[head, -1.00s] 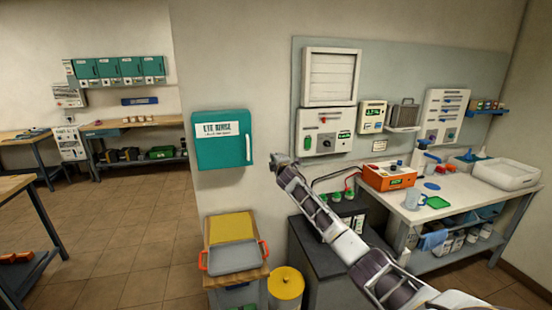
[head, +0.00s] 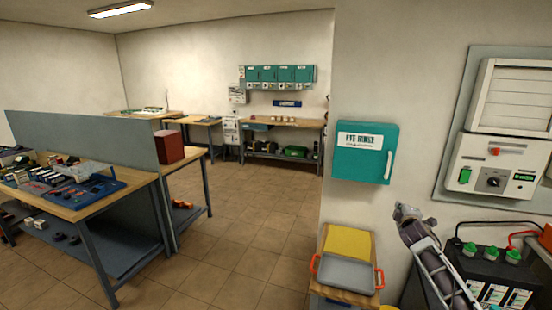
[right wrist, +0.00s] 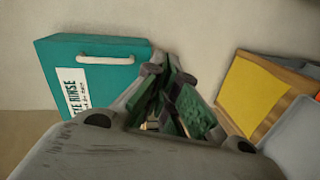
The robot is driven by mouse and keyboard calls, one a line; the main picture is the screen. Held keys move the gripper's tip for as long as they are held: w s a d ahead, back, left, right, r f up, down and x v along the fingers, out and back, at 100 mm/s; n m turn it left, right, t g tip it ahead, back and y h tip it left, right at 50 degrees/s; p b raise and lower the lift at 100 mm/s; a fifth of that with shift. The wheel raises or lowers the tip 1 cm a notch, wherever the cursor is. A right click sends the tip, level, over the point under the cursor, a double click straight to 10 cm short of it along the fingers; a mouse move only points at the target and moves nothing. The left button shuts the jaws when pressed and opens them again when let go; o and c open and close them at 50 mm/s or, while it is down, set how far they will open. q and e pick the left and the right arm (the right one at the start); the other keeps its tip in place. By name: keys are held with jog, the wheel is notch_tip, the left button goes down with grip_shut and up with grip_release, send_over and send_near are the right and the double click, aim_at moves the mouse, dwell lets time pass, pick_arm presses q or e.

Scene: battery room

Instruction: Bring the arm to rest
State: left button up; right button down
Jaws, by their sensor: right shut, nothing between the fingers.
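My right arm comes in at the bottom right of the head view, raised, with its grey end (head: 408,213) in front of the wall, below and right of the teal eye rinse cabinet (head: 366,152). In the right wrist view my right gripper (right wrist: 172,72) is shut with nothing between its fingers. The eye rinse cabinet (right wrist: 92,75) shows behind it at the left there. My left gripper is in neither view.
A grey tray with orange handles (head: 347,272) and a yellow panel (head: 348,241) stand below the cabinet. A black battery with green caps (head: 493,270) is right of my arm. Workbenches (head: 110,200) stand at the left. The tiled floor (head: 235,240) between is clear.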

jog(key=s+a+f+m+g+y, duration=0.3)
jog(key=s+a+f+m+g, duration=0.25)
jog(key=s+a+f, duration=1.45)
jog(key=s+a+m+g+y, duration=0.2)
jog(key=s+a+g, duration=0.15)
jog(key=s, duration=1.05)
jog(key=s+a+m+g+y, duration=0.1)
jog(key=s+a+m+g, duration=0.2)
jog(key=s, duration=1.2)
notch_tip(320, 180, down, 33)
jog(key=s, duration=0.2)
jog(key=s+d+f+g, duration=0.2)
jog(key=s+d+f, duration=0.1)
jog(key=s+f, duration=1.7)
jog(key=shift+s+d+f+n, duration=0.15)
jog(key=shift+s+n, duration=0.3)
jog(key=shift+s, duration=0.9)
